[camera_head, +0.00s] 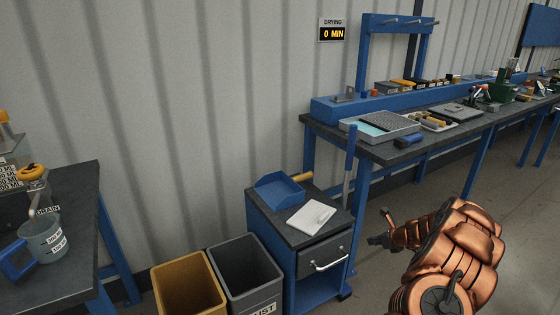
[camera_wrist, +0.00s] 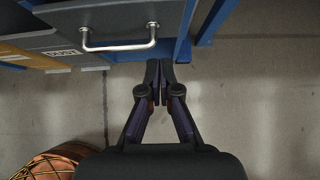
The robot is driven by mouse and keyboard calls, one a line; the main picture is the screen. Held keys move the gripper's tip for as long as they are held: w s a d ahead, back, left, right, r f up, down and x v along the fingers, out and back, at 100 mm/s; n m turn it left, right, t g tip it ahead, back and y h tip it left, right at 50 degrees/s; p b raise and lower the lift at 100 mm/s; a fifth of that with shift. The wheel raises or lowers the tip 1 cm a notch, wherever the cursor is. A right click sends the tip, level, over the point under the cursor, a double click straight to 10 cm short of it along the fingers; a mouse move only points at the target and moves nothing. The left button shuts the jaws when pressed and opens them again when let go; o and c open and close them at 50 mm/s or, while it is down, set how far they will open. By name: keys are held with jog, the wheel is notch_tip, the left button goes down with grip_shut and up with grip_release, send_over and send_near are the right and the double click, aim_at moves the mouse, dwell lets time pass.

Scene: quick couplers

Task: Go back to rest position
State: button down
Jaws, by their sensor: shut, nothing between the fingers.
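My gripper (camera_head: 372,241) is at the end of my copper-coloured arm, right of the small blue cabinet (camera_head: 290,275) in the head view. In the wrist view my gripper (camera_wrist: 160,64) has its two dark fingers together with nothing between them. Its tips point toward the cabinet's lower front edge, with bare concrete floor below. The cabinet's drawer (camera_head: 324,255) is dark with a silver handle (camera_wrist: 120,38), left of the fingertips in the wrist view.
A blue scoop (camera_head: 279,190) and a white notepad (camera_head: 311,216) lie on the cabinet. Yellow (camera_head: 190,287) and grey (camera_head: 245,272) bins stand left of it. A long workbench (camera_head: 400,150) with tools runs along the wall. A jug (camera_head: 42,238) is on the left table. Floor at right is clear.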

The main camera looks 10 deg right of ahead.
jog(key=a+r+n+g+y+p, duration=0.3)
jog(key=a+r+n, duration=0.6)
jog(key=a+r, duration=0.8)
jog(key=s+a+r+n+g+p, duration=0.1)
jog(key=s+a+r+n, duration=0.25)
jog(key=a, duration=0.25)
jog(key=s+a+r+n+g+y+p, duration=0.1)
jog(key=s+a+r+n, duration=0.15)
jog(key=s+a, duration=0.25)
jog(key=s+a+r+n+p, duration=0.1)
jog(key=s+a+r+n, duration=0.25)
jog(key=a, duration=0.25)
jog(key=s+a+r+n+g+p, duration=0.1)
jog(key=s+a+r+n, duration=0.1)
jog(key=s, duration=0.3)
jog(key=s+a+r+n+g+p, duration=0.1)
jog(key=s+a+r+n, duration=0.15)
jog(key=s, duration=0.25)
jog(key=s+d+r+n+g+h+p, duration=0.1)
jog(key=s+d+r+n+h+p, duration=0.1)
jog(key=s, duration=1.1)
jog(key=s+d+r+n+g+h+p, duration=0.2)
jog(key=s+n, duration=0.5)
jog(key=s, duration=0.6)
jog(key=d+h, duration=0.1)
jog(key=h, duration=0.1)
jog(key=shift+s+r+n+h, duration=0.15)
jog(key=shift+r+n+h, duration=0.15)
jog(key=shift+r, duration=0.05)
jog(key=shift+d, duration=0.1)
